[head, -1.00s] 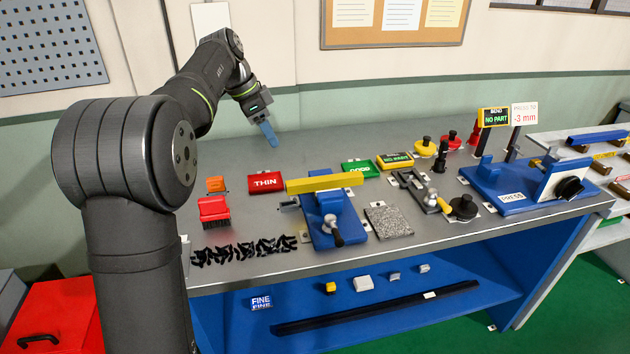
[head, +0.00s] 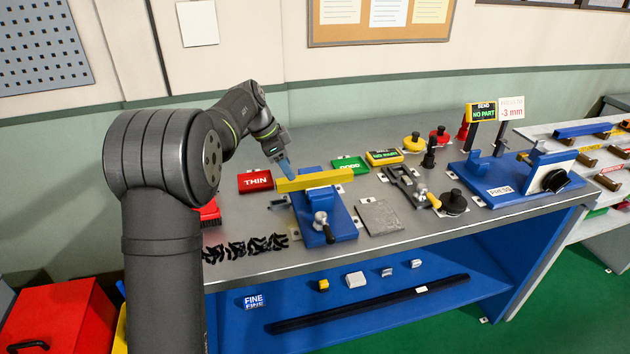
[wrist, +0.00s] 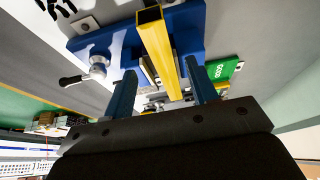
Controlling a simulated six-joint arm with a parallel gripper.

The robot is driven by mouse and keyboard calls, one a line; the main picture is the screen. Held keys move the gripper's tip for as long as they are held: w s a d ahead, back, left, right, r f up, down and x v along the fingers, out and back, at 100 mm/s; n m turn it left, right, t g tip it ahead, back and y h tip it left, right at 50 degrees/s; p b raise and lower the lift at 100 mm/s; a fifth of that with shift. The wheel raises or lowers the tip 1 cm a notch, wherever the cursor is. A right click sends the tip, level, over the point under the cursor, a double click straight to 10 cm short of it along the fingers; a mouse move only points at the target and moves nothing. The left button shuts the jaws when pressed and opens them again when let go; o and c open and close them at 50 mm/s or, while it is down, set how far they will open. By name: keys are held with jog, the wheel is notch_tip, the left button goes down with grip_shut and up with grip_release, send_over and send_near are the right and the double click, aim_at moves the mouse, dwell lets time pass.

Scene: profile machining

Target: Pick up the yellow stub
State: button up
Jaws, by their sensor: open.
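A yellow square tube (head: 328,179) lies across the blue vise (head: 338,222) on the bench, its left end jutting past the vise. In the wrist view the yellow tube (wrist: 157,45) shows its hollow open end and runs between my two blue fingers. I see no separate short yellow stub on the vise, and cannot make out a cut in the tube. My gripper (head: 286,168) is open at the tube's left part, pointing down. It also shows in the wrist view (wrist: 161,70), with a finger on each side of the tube. I cannot tell whether they touch it.
A red THIN bin (head: 255,181) is left of the vise and a green GOOD bin (head: 351,164) behind it. Black offcuts (head: 245,247) lie front left. A grey plate (head: 380,217) and a blue press (head: 512,183) are right. A small yellow block (head: 323,285) is on the shelf below.

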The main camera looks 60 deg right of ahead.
aim_at(315, 180)
jog(key=x, duration=0.5)
jog(key=shift+d, duration=0.2)
grip_shut()
